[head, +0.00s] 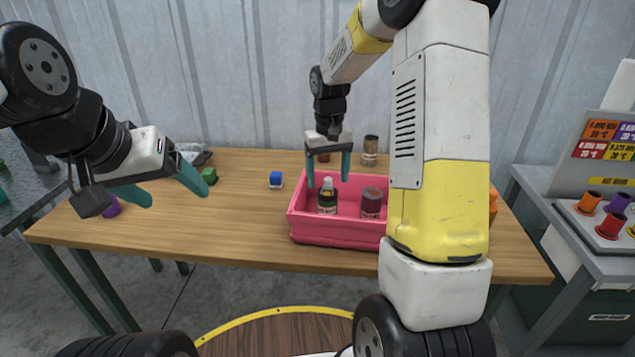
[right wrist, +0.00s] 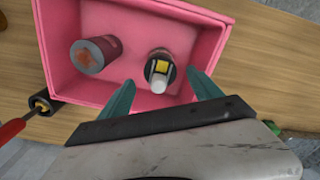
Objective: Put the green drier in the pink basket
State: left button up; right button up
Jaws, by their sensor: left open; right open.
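The pink basket (head: 330,231) stands on the wooden table, partly hidden by my right arm. Inside it a dark bottle with a pale label (head: 327,198) stands beside a dark red can (head: 371,204). My left gripper (head: 178,200) is open and empty over the table's left part.
A purple object (head: 111,207) is near my left gripper. A side table with coloured cups (head: 610,226) is at right. The table's left middle is clear.

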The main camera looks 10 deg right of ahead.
notch_tip(320, 180, up, 3)
jog(key=shift+r, duration=0.15)
jog(key=s+r+t, duration=0.3)
jog(key=s+r, duration=0.7)
jog(key=s+a+r+t+y, duration=0.2)
jog(key=s+t, duration=0.1)
jog(key=s, duration=1.1)
jog(key=shift+s+r+m, duration=0.2)
jog(key=shift+r+m, duration=0.2)
